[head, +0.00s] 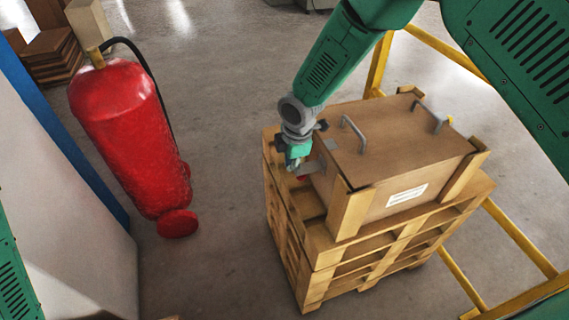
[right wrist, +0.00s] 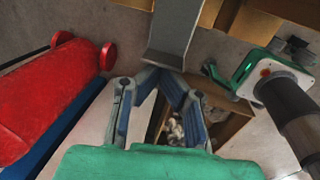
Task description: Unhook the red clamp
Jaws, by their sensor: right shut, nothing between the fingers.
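A small red piece (head: 303,178), probably the red clamp, shows just below my right gripper (head: 297,163) at the left end of a wooden crate (head: 395,145). Most of it is hidden by the gripper, so I cannot tell how it is hooked. A grey metal plate (head: 311,167) sticks out from the crate beside the gripper. In the right wrist view, the fingers of my right gripper (right wrist: 163,76) are closed together with nothing held, at the lower end of a grey metal strip (right wrist: 173,35). I cannot make out the clamp there.
The crate, with two grey handles on its lid, stands on stacked wooden pallets (head: 318,246). A red fire extinguisher (head: 125,130) stands to the left near a white and blue wall (head: 65,190). Yellow rails (head: 520,238) run along the right. The floor between extinguisher and pallets is clear.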

